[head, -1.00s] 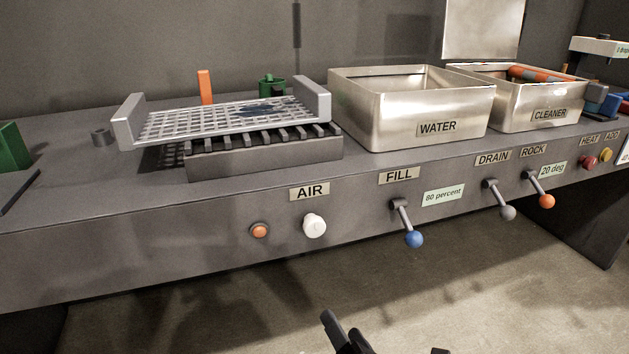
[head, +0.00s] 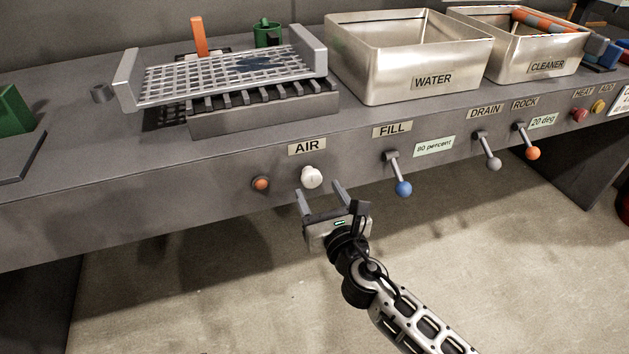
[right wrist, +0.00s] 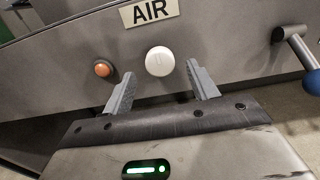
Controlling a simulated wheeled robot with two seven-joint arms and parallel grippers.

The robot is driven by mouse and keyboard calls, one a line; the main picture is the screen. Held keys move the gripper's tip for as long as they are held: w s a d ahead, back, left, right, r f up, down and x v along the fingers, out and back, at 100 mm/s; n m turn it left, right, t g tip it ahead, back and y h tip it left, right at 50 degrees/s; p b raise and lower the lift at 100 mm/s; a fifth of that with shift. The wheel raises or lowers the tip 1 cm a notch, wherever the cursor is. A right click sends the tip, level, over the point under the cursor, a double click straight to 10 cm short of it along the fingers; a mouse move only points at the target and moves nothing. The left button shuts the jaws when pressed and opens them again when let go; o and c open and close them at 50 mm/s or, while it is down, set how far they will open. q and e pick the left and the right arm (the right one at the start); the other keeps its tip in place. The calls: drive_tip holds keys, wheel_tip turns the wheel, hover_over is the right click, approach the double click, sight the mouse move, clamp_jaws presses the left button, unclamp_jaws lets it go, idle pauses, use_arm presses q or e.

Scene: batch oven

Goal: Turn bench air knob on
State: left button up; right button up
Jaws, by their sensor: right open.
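The white air knob (head: 312,177) sits on the bench's front panel below the AIR label (head: 307,147). It also shows in the right wrist view (right wrist: 160,61), round and pale, with a faint mark on its face. My right gripper (head: 320,195) is open and empty, just in front of and slightly below the knob. In the right wrist view its fingers (right wrist: 160,88) spread to either side below the knob, which appears between and beyond their tips. I see no contact with it. My left gripper is not in view.
An orange button (head: 261,184) is left of the knob. To the right are the blue-ended FILL lever (head: 403,188), the grey DRAIN lever (head: 494,164) and the orange ROCK lever (head: 532,153). A mesh tray (head: 128,80) and a WATER tank (head: 370,85) stand above.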

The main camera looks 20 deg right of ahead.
sight(313, 182)
drive_tip(key=shift+w, duration=1.85)
drive_tip(key=c, duration=1)
